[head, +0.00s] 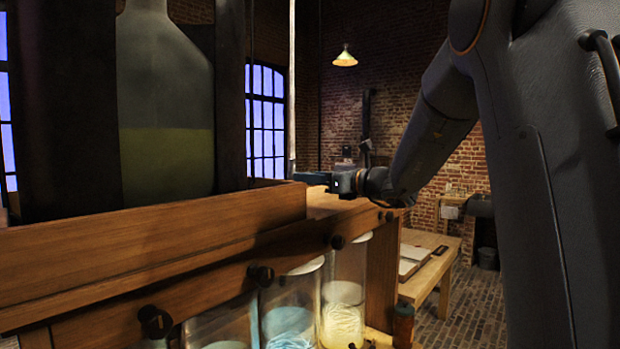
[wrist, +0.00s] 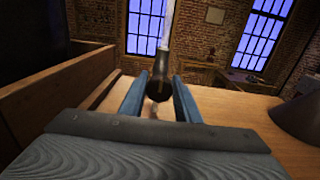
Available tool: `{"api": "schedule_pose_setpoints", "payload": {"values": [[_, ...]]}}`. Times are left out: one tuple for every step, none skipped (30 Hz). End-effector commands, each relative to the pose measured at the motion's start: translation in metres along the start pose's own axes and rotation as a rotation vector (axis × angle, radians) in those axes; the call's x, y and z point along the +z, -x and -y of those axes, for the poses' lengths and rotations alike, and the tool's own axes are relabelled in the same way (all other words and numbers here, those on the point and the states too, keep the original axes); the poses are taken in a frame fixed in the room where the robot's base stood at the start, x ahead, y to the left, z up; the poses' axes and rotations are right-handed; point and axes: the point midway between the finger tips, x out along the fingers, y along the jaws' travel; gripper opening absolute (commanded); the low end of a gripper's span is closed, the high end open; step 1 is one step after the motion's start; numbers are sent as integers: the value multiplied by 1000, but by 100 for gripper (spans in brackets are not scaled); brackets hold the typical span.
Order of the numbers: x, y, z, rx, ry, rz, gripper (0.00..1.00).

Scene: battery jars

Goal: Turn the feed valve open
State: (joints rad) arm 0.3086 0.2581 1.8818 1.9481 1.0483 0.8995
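My gripper (head: 318,180) reaches out level over the wooden cabinet top, at the foot of a pale upright tube (head: 292,90). In the wrist view my gripper (wrist: 159,84) has its two blue fingers apart. A dark, rounded piece (wrist: 159,76), which looks like the feed valve or its handle, stands between or just beyond the fingertips, with a narrow gap on each side. The pale tube (wrist: 173,22) rises above it. I cannot tell whether a finger touches it, and its turned position is unclear. In the head view the valve is not clearly seen.
A large glass bottle (head: 166,100) with yellowish liquid stands left behind a wooden ledge (head: 150,235). Glass jars (head: 343,290) stand below, under dark knobs (head: 261,275). A dark cone-like object (wrist: 299,118) is right of my gripper. A wooden bench (head: 430,262) stands beyond.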

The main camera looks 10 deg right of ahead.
Motion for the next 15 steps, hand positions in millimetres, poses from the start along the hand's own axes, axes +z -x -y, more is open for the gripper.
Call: {"api": "schedule_pose_setpoints", "payload": {"values": [[0,0,0,0,0,0,7],[0,0,0,0,0,0,7],[0,0,0,0,1,0,7],[0,0,0,0,2,0,7],[0,0,0,0,4,0,7],[0,0,0,0,8,0,7],[-1,0,0,0,12,0,7],[-1,0,0,0,17,0,7],[-1,0,0,0,25,1,7],[-2,0,0,0,33,1,7],[-2,0,0,0,43,1,7],[-2,0,0,-1,59,2,7],[-2,0,0,-1,72,2,7],[-3,0,0,-1,85,1,7],[-4,0,0,-1,105,1,7]]}}
